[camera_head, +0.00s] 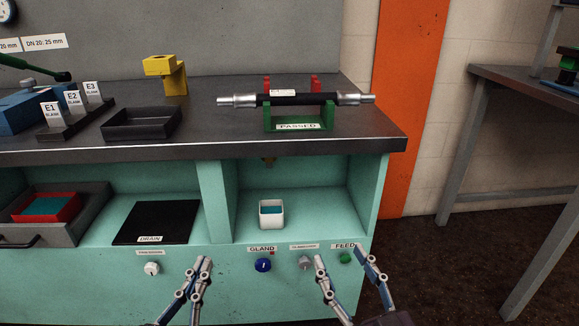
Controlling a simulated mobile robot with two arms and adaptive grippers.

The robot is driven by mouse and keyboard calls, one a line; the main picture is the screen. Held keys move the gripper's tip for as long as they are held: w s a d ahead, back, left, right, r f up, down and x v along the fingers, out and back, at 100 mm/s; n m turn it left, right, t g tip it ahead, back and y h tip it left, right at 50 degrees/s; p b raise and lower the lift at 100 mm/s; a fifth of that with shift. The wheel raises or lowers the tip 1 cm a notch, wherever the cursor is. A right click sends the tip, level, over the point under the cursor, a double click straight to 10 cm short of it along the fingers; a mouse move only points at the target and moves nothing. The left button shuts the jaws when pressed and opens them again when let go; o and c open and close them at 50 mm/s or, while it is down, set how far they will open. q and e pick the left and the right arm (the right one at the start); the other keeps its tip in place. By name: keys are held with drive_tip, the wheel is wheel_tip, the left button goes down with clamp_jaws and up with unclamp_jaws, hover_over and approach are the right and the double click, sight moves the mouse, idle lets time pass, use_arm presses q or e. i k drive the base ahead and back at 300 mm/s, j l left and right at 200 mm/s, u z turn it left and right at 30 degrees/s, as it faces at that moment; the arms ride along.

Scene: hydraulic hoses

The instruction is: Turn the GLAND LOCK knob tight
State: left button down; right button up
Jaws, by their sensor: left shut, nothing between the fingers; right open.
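The GLAND knob (263,265) is a round blue knob on the teal front panel, under a white GLAND label (262,249). Any second word on the label is not readable. My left gripper (205,263) is shut and empty, to the left of the blue knob and apart from it. My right gripper (341,257) is open, to the right of the blue knob, with its fingers spread in front of the panel near the FEED label. Neither gripper appears to touch the blue knob.
A grey knob (305,263), a green knob (345,258) and a white knob (152,268) share the panel. A white cup (271,214) stands in the niche above. A hose (298,99) rests on a green PASSED stand (328,117) on the bench.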

sight(305, 262)
drive_tip(key=u, duration=1.85)
drive_tip(key=z, duration=2.1)
drive_tip(key=i+j+z, duration=0.2)
drive_tip(key=j+z, duration=0.15)
drive_tip(key=j, duration=0.25)
